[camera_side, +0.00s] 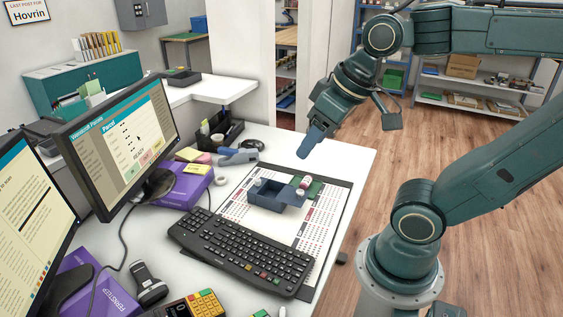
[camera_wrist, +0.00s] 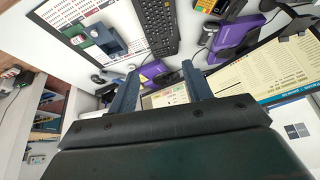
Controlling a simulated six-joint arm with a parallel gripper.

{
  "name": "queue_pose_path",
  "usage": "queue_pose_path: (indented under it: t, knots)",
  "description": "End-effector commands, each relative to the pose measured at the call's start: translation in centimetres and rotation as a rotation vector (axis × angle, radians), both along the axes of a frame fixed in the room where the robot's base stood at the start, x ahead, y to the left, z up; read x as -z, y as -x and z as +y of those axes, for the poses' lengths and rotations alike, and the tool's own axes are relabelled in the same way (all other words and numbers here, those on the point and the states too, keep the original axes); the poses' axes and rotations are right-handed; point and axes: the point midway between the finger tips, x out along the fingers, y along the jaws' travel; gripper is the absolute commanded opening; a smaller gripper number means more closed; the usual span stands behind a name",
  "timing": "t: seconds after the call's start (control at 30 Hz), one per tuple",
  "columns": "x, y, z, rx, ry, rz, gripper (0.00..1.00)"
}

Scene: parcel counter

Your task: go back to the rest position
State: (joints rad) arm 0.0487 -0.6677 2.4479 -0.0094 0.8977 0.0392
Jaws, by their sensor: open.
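My gripper (camera_side: 312,142) is in the air above the right back part of the white counter (camera_side: 350,160), with its blue fingers pointing down. In the wrist view my gripper (camera_wrist: 160,85) shows two blue fingers set well apart, with nothing between them. It is open and touches nothing. A dark blue open box (camera_side: 268,201) stands on the desk mat below and to the left of my gripper. The box also shows in the wrist view (camera_wrist: 108,40), at the upper left. Small items lie at the box's right side, too small to name surely.
A black keyboard (camera_side: 240,250) lies in front of the box. Two monitors (camera_side: 125,140) stand at the left, with purple boxes (camera_side: 183,184) near them. A black organiser (camera_side: 218,132) stands at the back. The air around my gripper is clear.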

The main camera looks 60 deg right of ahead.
Motion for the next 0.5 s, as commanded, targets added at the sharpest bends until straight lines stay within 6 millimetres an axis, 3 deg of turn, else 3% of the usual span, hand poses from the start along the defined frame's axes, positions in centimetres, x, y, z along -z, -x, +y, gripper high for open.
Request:
queue_pose_path:
  t: [0.2, 0.5]
  knots:
    - [0.5, 1.7, 0.8, -0.069, 0.019, -0.027, 0.5]
    - [0.6, 1.9, 0.8, -0.076, 0.021, -0.027, 0.5]
